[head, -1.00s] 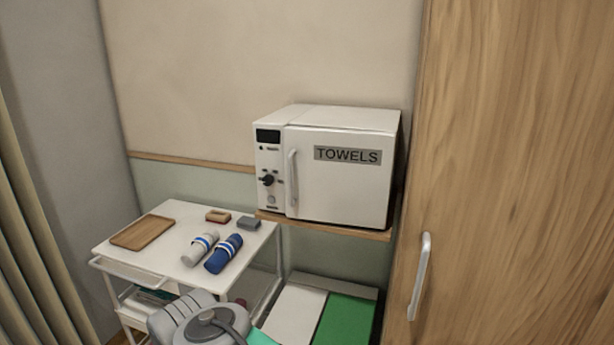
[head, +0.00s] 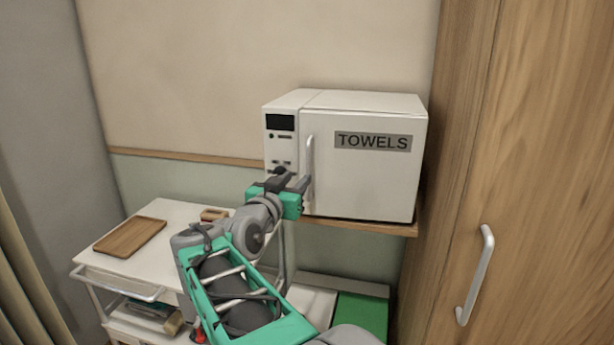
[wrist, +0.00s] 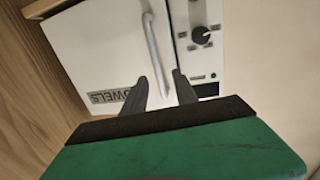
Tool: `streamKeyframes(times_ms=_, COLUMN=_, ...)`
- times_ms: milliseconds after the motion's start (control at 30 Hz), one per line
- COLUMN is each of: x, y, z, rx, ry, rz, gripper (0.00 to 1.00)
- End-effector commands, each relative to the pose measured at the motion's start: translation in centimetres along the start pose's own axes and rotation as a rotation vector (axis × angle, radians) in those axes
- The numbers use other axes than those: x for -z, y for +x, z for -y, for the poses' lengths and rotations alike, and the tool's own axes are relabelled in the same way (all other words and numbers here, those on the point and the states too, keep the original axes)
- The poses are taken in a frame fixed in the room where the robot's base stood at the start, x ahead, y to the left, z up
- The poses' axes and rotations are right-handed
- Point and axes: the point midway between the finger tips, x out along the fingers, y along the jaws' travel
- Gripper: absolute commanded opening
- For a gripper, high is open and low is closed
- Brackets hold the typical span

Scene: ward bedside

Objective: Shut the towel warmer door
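The white towel warmer (head: 284,152) stands on a wooden shelf. Its door (head: 365,180), labelled TOWELS, looks flush or nearly flush with the control panel; I cannot tell whether it is fully shut. The door's upright bar handle (head: 310,158) is at its left edge. My gripper (head: 301,183) is at the handle's lower part in the head view. In the wrist view, my gripper (wrist: 162,88) has its two fingers apart, with one end of the handle (wrist: 155,52) showing between them. Contact with the handle cannot be told.
A white trolley (head: 185,212) with a wooden tray (head: 130,237) stands at left, partly hidden by my arm. A wooden cupboard (head: 540,160) with a bar handle (head: 477,275) is close on the right. The shelf edge (head: 370,227) runs just below the warmer.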

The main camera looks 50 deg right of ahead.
Motion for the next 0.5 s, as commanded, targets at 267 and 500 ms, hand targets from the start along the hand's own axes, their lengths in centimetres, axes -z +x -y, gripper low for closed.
streamKeyframes(times_ms=267, x=1.1, y=4.5, z=-0.6, rx=-0.019, ry=-0.002, rz=-0.019, gripper=0.34)
streamKeyframes(times_ms=500, x=0.9, y=7.7, z=-0.6, rx=-0.014, ry=0.000, rz=-0.020, gripper=0.34)
